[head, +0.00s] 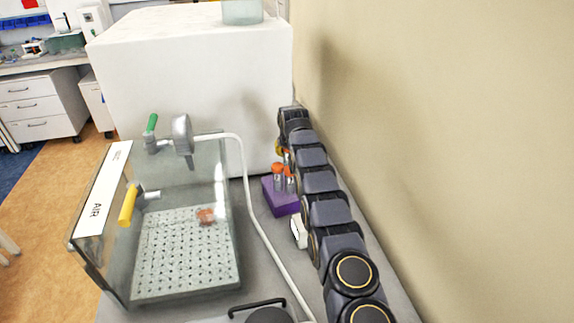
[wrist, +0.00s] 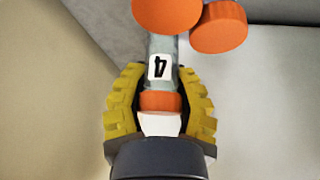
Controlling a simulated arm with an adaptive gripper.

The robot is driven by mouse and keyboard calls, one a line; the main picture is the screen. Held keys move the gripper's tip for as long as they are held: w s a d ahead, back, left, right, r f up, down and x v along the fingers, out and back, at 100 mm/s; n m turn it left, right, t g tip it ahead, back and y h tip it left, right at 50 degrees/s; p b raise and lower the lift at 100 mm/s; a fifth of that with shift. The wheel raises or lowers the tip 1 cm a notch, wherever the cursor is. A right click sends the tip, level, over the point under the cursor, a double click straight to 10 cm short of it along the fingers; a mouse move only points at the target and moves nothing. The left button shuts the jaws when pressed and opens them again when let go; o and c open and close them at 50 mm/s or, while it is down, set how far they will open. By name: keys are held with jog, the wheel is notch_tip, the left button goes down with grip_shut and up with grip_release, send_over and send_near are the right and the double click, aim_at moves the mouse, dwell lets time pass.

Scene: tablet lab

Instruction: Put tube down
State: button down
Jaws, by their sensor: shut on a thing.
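My gripper (wrist: 160,115) has its yellow fingers closed on both sides of a tube (wrist: 162,78). The tube has a grey body and a white label with a black 4, and an orange part sits between the fingers. In the head view, a finger (head: 279,147) shows only in part behind my arm, at the far end of the purple rack (head: 284,205). Orange-capped tubes (head: 278,178) stand upright in that rack. In the wrist view, two larger orange caps (wrist: 218,27) lie just beyond the held tube. Whether its lower end touches anything is hidden.
A clear box (head: 183,290) marked AIR, with a perforated plate, stands left of the rack, and a small orange item (head: 206,215) shows in it. A white hose (head: 262,225) runs between box and rack. A beige wall (head: 450,130) closes off the right.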

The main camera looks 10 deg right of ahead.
jog(key=shift+f, duration=2)
jog(key=shift+f, duration=0.15)
jog(key=c, duration=0.8)
grip_release()
jog(key=shift+c, duration=0.2)
jog(key=shift+v, duration=1.35)
jog(key=v, duration=0.9)
jog(key=shift+s+r, duration=0.15)
jog(key=shift+r, duration=0.05)
